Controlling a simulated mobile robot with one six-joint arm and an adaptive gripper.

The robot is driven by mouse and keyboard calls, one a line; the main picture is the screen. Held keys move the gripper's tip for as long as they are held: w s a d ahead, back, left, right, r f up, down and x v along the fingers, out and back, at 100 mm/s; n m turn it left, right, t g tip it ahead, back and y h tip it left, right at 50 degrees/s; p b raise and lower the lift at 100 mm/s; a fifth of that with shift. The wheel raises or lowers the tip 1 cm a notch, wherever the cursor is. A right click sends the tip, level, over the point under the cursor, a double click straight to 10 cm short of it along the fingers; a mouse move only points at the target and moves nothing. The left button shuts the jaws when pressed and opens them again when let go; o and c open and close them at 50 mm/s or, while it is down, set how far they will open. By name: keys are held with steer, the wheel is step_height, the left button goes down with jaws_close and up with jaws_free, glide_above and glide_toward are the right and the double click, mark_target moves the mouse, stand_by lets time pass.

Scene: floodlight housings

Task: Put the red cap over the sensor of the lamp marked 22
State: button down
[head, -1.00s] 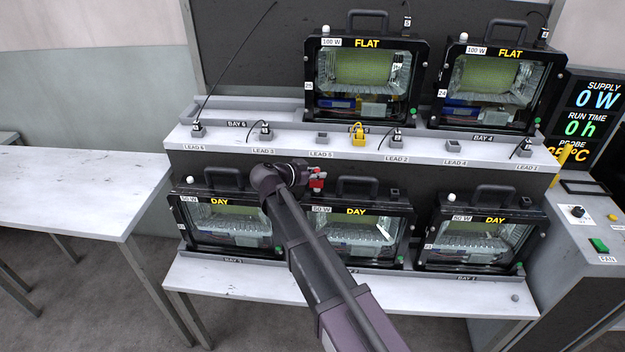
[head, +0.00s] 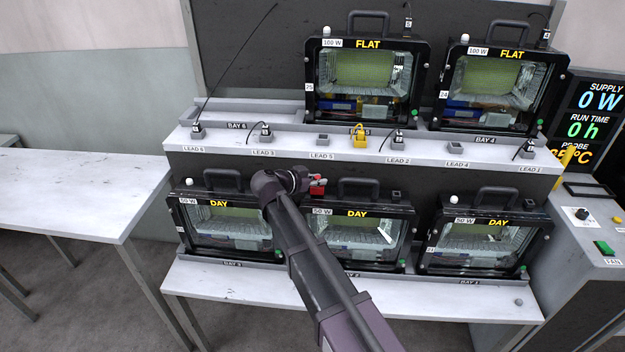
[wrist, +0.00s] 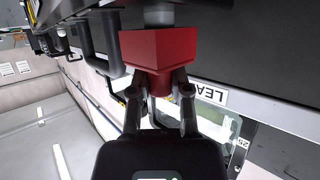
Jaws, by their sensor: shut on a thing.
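The red cap (head: 317,186) is in my gripper (head: 308,184), above the top left of the middle lower lamp (head: 362,236). In the wrist view the fingers (wrist: 160,98) are shut on the cap's narrow stem, and its wide angular red part (wrist: 158,48) faces away from me. A grey cylinder (wrist: 158,14) shows just beyond the cap; I cannot tell whether they touch. The middle lamp's sensor is not visible at the cap, and my arm hides part of this lamp and its number. Other lamps have white knobs, such as the left lower lamp's (head: 188,181).
Lower lamps stand left (head: 228,225) and right (head: 478,242). Two FLAT lamps (head: 367,75) (head: 495,85) stand above. The shelf with lead sockets (head: 290,150) runs close behind the gripper. Lamp handles (head: 358,185) stick up nearby. The left table (head: 70,195) is clear.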

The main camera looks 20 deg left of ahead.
steer(key=shift+f, duration=0.15)
steer(key=c, duration=0.6)
jaws_free()
steer(key=shift+r, duration=0.25)
steer(key=shift+r+p, duration=0.45)
steer(key=shift+p, duration=0.15)
steer(key=shift+p+v, duration=2.2)
steer(key=shift+v, duration=3.8)
steer(key=shift+w, duration=0.15)
